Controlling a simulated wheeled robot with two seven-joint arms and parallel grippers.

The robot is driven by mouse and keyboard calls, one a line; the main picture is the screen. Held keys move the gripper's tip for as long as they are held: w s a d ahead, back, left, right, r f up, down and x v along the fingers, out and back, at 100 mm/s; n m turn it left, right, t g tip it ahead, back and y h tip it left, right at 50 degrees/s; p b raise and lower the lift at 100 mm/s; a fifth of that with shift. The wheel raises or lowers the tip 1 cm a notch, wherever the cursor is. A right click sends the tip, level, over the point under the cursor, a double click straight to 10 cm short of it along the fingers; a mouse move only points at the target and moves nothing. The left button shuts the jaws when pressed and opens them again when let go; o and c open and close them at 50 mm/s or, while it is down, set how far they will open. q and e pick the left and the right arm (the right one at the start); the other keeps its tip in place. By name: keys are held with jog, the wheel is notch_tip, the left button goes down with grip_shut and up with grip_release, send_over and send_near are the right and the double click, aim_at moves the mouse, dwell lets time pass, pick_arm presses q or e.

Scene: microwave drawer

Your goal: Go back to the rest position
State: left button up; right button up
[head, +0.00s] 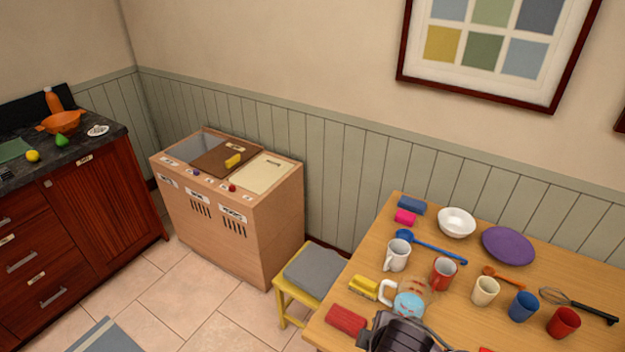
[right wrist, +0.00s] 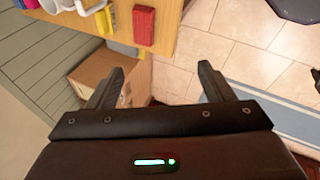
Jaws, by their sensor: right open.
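My right gripper (right wrist: 160,88) is open, with nothing between its two fingers in the right wrist view. The fingers point past the edge of the wooden table toward the tiled floor. In the head view a dark part of my right arm (head: 405,336) shows at the bottom edge, over the front of the table (head: 450,262). The red block (head: 346,319) lies near the table edge, left of that arm part. It also shows in the right wrist view (right wrist: 144,25), beyond the fingers and apart from them. My left gripper is not in view.
Mugs, a white bowl (head: 456,222), a purple plate (head: 508,246) and utensils crowd the table. A yellow stool (head: 291,284) with a grey cushion stands beside it. A wooden bin cabinet (head: 262,231) stands against the wall. Tiled floor (head: 215,300) is clear left of the stool.

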jog(key=s+d+r+m+g, duration=0.2)
jog(key=s+d+m, duration=0.6)
jog(key=m, duration=0.4)
notch_tip(320, 180, down, 39)
jog(key=s+g+b, duration=0.1)
jog(key=s+b, duration=0.2)
jog(key=b, duration=0.5)
pick_arm(q)
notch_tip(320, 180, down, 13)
jog(key=b, duration=0.4)
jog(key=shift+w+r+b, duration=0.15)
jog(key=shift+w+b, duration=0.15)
jog(key=shift+b, duration=0.05)
pick_arm(e)
jog(key=s+d+f+g, duration=0.1)
jog(key=s+d+f, duration=0.2)
jog(key=s+f, duration=1.5)
notch_tip(320, 180, down, 3)
jog(key=shift+f+h, duration=0.1)
jog(key=shift+h, duration=0.2)
jog(key=shift+s+d, duration=0.1)
